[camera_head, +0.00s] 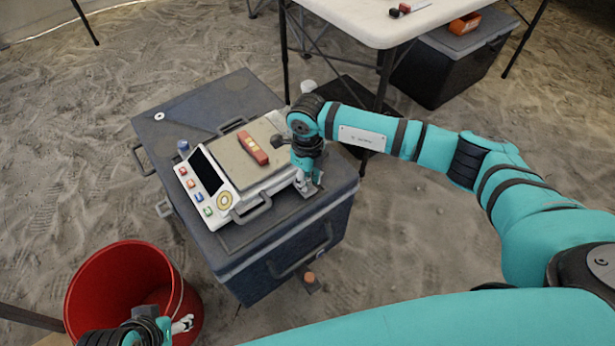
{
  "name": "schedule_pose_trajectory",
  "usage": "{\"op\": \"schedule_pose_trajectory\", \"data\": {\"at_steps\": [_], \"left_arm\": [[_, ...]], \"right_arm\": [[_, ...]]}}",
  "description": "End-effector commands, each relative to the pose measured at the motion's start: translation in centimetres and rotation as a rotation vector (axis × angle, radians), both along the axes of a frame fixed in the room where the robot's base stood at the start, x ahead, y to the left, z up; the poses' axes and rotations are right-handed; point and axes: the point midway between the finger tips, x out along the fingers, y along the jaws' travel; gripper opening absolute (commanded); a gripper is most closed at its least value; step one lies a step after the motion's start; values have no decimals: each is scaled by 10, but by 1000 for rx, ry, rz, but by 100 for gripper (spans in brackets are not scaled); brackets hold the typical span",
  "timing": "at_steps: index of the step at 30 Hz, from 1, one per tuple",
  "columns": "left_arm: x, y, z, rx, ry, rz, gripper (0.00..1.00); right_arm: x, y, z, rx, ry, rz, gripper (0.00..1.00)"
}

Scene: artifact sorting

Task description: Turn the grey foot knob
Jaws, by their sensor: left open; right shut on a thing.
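The white scale (222,207) sits on a dark grey crate, its screen and coloured buttons at the left. A red level (253,148) with a yellow vial lies on its plate. My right gripper (309,188) points down at the scale's right front corner, shut on the grey foot knob. The knob is mostly hidden by the fingers. A blue knob (183,148) shows at the scale's left back corner. My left gripper (183,324) is open and empty by the right rim of a red bucket at the lower left.
The dark grey crate (185,110) has clear lid room behind the scale. The red bucket (120,275) stands on sand. A white table (370,15) and a black bin (445,65) are at the upper right. A small orange-topped object (310,278) is low by the crate's front.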

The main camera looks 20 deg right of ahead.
Motion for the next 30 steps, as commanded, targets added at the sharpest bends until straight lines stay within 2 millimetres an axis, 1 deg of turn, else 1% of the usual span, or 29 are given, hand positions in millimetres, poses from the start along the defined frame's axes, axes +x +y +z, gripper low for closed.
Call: {"op": "schedule_pose_trajectory", "data": {"at_steps": [7,8,12,13,20,23,26,30], "left_arm": [[0,0,0,0,0,0,51],[0,0,0,0,0,0,51],[0,0,0,0,0,0,51],[0,0,0,0,0,0,51],[1,0,0,-1,-3,0,51],[1,0,0,-1,-3,-1,51],[1,0,0,-1,-3,0,51],[1,0,0,-1,-3,0,51]], "right_arm": [[1,0,1,0,-2,0,0],[1,0,1,0,-2,0,24],[1,0,1,0,-1,0,43],[1,0,1,0,-1,0,46],[0,0,0,1,-1,1,46],[1,0,5,0,-2,1,46],[1,0,17,2,-5,1,46],[2,0,45,2,-5,2,46]]}}
